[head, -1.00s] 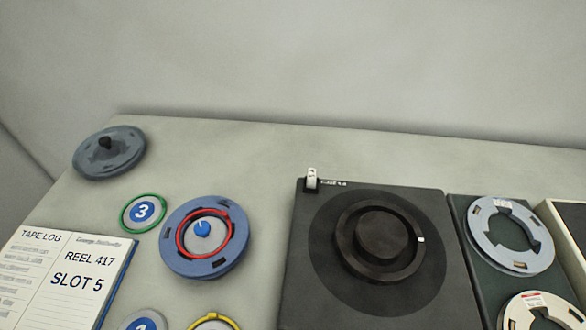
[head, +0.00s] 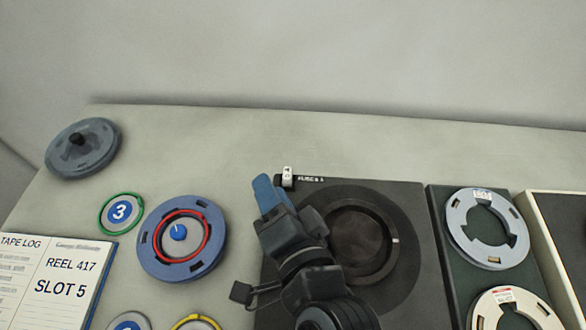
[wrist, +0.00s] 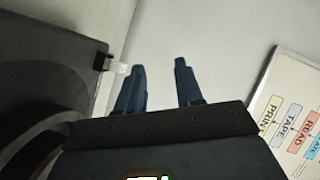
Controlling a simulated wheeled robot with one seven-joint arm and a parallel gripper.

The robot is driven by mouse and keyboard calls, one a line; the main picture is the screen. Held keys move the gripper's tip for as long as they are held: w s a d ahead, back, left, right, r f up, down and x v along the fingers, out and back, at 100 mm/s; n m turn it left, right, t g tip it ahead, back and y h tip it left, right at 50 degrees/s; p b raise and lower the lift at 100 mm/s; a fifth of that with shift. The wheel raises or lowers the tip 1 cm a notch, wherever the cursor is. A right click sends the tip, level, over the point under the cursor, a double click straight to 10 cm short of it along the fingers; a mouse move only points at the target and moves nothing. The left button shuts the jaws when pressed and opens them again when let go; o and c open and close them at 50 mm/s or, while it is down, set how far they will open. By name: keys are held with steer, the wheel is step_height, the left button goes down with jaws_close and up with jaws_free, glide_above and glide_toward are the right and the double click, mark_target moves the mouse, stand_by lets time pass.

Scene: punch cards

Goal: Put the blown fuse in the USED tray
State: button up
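A small whitish piece (head: 288,171), probably the fuse, stands in a dark holder at the back left corner of the black tape deck (head: 410,200), beside small lettering. My gripper (head: 266,184) has blue fingers and is beside the piece's left in the head view. In the wrist view my gripper (wrist: 160,65) is open, with nothing visible between its fingers. No tray marked USED is readable in view.
Blue reel (head: 150,250), grey lidded disc (head: 98,160) and tape log (head: 92,255) lie to the left. Pale reels (head: 455,228) sit on a dark panel at right, beside a cream-edged tray (head: 528,207). A card with coloured labels (wrist: 258,110) shows in the wrist view.

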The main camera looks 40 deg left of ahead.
steer(key=s+a+r+n+g+y, duration=0.1)
steer(key=a+r+n+g, duration=0.3)
steer(key=a, duration=0.5)
steer(key=n+g+h, duration=0.3)
steer(key=g+h, duration=0.1)
steer(key=h, duration=1)
glide_toward(287, 172)
steer(key=shift+n, duration=0.3)
step_height(287, 172, down, 5)
steer(key=b, duration=0.6)
steer(key=shift+w+f, duration=0.15)
steer(key=shift+f, duration=1.7)
